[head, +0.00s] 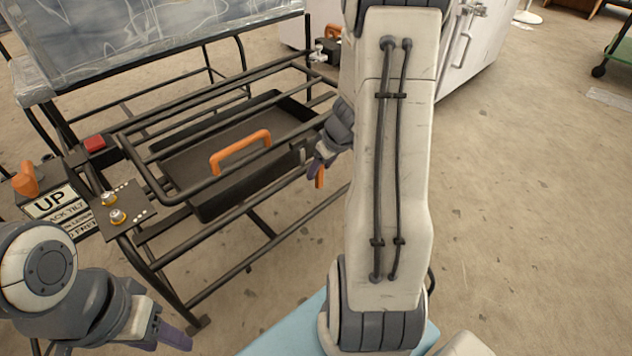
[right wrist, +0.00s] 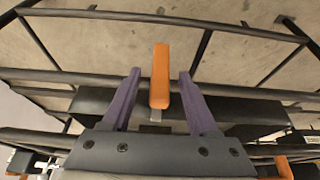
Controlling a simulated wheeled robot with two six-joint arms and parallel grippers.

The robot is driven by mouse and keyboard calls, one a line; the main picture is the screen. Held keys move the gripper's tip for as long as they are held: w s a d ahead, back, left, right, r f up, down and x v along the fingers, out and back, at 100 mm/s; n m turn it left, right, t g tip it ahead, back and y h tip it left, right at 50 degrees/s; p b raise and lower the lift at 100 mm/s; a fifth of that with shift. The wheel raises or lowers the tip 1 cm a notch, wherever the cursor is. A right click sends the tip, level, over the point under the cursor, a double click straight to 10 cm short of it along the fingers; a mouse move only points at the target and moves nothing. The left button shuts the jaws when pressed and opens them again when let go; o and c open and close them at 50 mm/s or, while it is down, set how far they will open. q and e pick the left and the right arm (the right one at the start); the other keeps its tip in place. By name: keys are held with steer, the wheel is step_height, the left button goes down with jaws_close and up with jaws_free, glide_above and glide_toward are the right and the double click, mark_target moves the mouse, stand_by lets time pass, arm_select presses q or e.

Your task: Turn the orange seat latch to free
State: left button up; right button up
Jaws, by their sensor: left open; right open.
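An orange latch lever (right wrist: 160,78) stands out between the two purple fingers of my right gripper (right wrist: 158,88) in the right wrist view. The fingers are open, with a visible gap on each side of the lever. In the head view the lever (head: 320,177) shows as a small orange piece at the right end of the black frame, beside my right gripper (head: 314,168); my forearm hides part of that area. My left gripper (head: 168,335) is open and empty at the lower left, away from the frame.
A black tray (head: 184,157) with an orange grab handle (head: 240,150) sits inside the tube frame. A white cabinet (head: 480,45) stands behind.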

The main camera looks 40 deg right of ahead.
steer(key=b+x, duration=0.1)
steer(key=x, duration=0.3)
steer(key=shift+f+b, duration=0.15)
steer(key=shift+b, duration=0.15)
arm_select(q)
step_height(320, 180, down, 2)
steer(key=shift+f, duration=0.2)
arm_select(e)
jaws_close()
